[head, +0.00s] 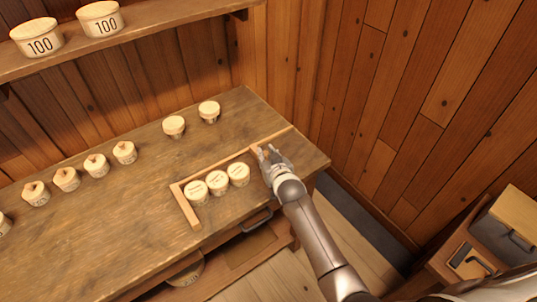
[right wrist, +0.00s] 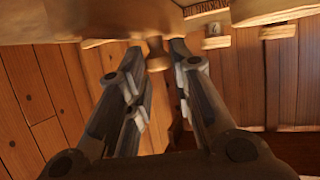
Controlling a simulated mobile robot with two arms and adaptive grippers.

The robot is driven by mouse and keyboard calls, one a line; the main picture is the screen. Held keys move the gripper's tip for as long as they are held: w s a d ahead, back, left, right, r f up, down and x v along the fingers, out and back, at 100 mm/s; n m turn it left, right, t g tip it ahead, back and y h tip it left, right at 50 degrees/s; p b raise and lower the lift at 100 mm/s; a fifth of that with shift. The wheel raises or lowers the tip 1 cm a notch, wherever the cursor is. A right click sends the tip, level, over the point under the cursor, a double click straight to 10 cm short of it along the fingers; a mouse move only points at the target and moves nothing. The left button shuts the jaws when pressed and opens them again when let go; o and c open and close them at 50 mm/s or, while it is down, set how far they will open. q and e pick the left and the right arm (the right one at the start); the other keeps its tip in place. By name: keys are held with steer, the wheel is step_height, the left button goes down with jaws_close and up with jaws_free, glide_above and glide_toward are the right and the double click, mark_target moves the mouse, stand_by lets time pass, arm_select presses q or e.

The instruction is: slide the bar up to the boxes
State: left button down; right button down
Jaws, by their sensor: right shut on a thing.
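Three round boxes with cream, lettered lids stand in a row on the bench: the left box (head: 195,189), the middle box (head: 217,183) and the right box (head: 239,173). They sit inside a wooden corner of a long rail (head: 215,166) and a short end piece (head: 186,208). My right gripper (head: 268,156) is just right of the row, shut on a turned wooden knob (right wrist: 156,54), which appears to belong to the bar. A pale wooden end of the bar (head: 256,149) shows at the rail; my gripper hides the rest. Whether it touches the right box is unclear. My left gripper is out of view.
Two more lidded boxes (head: 191,118) stand behind the rail. Several knobbed pots (head: 96,166) stand at the left of the bench (head: 110,225). A shelf (head: 130,38) with tubs marked 100 hangs above. The bench front has a handle (head: 256,220).

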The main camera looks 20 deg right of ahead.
steer(key=c, duration=1.3)
jaws_free()
steer(key=shift+a, duration=0.15)
steer(key=shift+o, duration=0.2)
steer(key=v, duration=1.2)
